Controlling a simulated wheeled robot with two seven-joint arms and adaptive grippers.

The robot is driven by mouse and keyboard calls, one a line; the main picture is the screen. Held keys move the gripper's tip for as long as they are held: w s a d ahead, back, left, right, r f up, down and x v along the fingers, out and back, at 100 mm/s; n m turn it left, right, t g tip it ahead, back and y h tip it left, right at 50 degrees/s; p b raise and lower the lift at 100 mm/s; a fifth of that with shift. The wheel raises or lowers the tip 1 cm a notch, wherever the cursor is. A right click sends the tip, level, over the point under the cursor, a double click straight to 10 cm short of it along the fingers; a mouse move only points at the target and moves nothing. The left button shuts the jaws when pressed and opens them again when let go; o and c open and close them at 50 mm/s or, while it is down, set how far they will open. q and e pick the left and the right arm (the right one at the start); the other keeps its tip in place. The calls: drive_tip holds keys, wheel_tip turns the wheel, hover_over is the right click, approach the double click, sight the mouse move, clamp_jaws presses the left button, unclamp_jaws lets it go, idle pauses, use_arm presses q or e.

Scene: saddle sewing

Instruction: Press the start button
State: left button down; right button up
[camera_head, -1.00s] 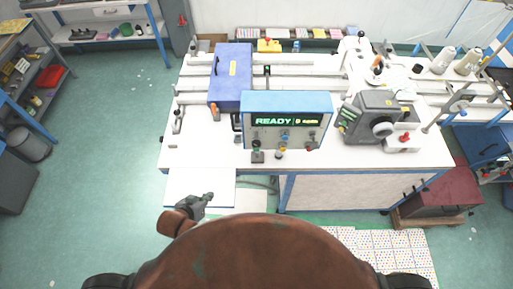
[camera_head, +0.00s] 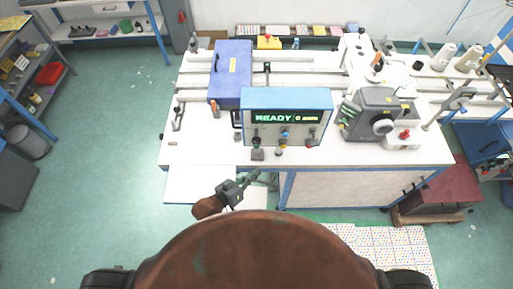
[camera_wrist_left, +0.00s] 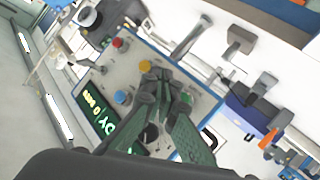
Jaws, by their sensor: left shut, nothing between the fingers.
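The control box (camera_head: 286,102) has a blue top and a grey front panel, with a lit green display (camera_head: 286,118) reading READY. Below the display are a green knob or button (camera_head: 256,143), a blue button (camera_head: 284,134), a yellow one (camera_head: 280,150) and a red one (camera_head: 309,147). I cannot read which is labelled start. My left gripper (camera_head: 256,174) is shut and empty, in front of and below the panel's left part. In the left wrist view the gripper (camera_wrist_left: 157,72) covers part of the panel; red (camera_wrist_left: 118,43), yellow (camera_wrist_left: 147,66) and blue (camera_wrist_left: 120,96) buttons show.
A blue case (camera_head: 232,75) stands behind the box on the left of the white workbench (camera_head: 200,151). A grey machine head (camera_head: 370,115) is at the right. A white shelf or sheet (camera_head: 195,184) juts from the bench front. Open floor lies at left.

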sight(256, 146)
use_arm(q)
drive_tip(key=w+b, duration=0.2)
drive_tip(key=w, duration=0.6)
drive_tip(key=shift+w+b, duration=0.2)
drive_tip(key=shift+b, duration=0.1)
drive_tip(key=shift+w, duration=0.15)
idle(1.1)
drive_tip(key=shift+w, duration=0.25)
